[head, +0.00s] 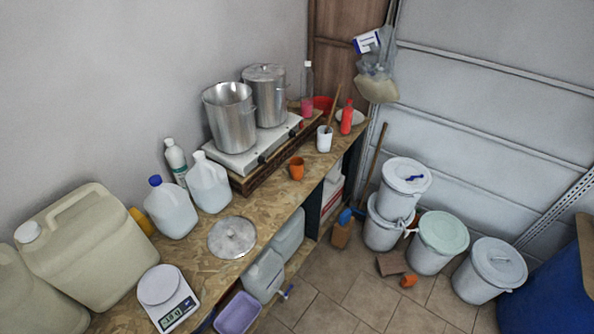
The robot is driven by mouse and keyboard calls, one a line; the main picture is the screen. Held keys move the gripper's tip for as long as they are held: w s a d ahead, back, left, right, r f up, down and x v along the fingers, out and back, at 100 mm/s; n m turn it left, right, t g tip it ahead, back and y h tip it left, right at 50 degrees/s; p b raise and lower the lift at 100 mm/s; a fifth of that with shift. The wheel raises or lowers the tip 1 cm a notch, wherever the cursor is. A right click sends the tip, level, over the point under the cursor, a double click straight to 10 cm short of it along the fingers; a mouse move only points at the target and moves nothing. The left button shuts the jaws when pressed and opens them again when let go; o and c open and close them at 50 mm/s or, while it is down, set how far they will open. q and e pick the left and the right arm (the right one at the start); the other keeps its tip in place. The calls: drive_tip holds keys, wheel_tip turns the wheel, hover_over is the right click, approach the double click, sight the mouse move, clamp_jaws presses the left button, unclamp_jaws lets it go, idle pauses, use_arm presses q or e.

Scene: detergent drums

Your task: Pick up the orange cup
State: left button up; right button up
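A small orange cup (297,169) stands upright on the wooden worktop, near its front edge, just in front of the hot plate. Nothing covers it. A second small orange object (408,281) lies on the tiled floor by the drums; it is too small to tell what it is. Neither of my grippers shows in the head view.
Behind the cup, a hot plate (240,158) carries two metal pots (231,122). A white mug (324,139) and a red bottle (347,118) stand farther along. A metal lid (232,238) lies nearer. White drums (437,243) stand on the floor at right.

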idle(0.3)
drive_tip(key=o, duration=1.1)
